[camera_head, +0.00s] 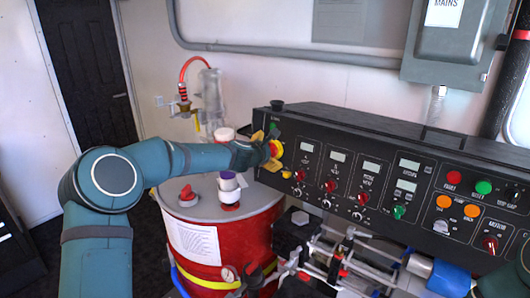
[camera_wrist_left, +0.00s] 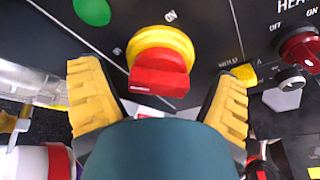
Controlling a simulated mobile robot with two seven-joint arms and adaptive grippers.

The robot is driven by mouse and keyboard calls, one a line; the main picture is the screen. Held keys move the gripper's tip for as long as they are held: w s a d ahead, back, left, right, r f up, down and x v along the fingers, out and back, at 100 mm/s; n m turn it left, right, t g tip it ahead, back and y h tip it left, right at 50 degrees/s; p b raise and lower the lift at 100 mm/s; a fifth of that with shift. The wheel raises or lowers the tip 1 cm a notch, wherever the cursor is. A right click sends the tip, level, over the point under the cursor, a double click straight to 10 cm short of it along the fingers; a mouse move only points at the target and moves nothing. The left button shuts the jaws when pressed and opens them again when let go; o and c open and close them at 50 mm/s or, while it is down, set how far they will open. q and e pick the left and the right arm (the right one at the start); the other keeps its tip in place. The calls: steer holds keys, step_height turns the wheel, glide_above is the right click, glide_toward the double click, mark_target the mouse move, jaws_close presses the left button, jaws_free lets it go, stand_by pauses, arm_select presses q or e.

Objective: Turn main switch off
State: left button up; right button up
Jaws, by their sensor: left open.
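The main switch (camera_wrist_left: 160,62) is a red rotary knob on a yellow round base, on the black control panel. In the left wrist view it sits at top centre, with "ON" printed above right of it. In the head view the switch (camera_head: 276,149) is at the panel's left end, partly behind my gripper. My left gripper (camera_wrist_left: 158,98) is open, its yellow padded fingers on either side below the knob, apart from it. In the head view the gripper (camera_head: 266,148) is right at the switch. My right gripper is not clearly visible.
The black control panel (camera_head: 330,135) carries several red knobs, displays and lights. A green light (camera_wrist_left: 92,11) is up left of the switch. A red drum (camera_head: 225,245) stands below my left arm. A grey MAINS box (camera_head: 455,45) hangs on the wall.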

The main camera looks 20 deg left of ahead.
arm_select(q)
steer(key=v, duration=1.2)
steer(key=shift+f, duration=0.15)
steer(key=s+d+f+m+g+h, duration=0.1)
steer(key=s+d+f+m+g, duration=0.15)
steer(key=f, duration=0.55)
steer(key=s+d+f+m+g, duration=0.1)
steer(key=s+d+f+m, duration=0.25)
steer(key=f, duration=0.45)
steer(key=s+d+f+m+g+h, duration=0.1)
steer(key=s+d+f+m+g, duration=0.2)
steer(key=f, duration=0.4)
steer(key=s+d+f+m+g, duration=0.2)
steer(key=s+f+m, duration=0.5)
steer(key=s+f, duration=0.2)
steer(key=s+d+f+m+g, duration=0.3)
steer(key=s+f+m, duration=0.4)
steer(key=s, duration=0.7)
steer(key=shift+f+b, duration=0.35)
steer(key=shift+f, duration=0.6)
steer(key=shift+s+d, duration=0.1)
steer(key=shift+d, duration=0.05)
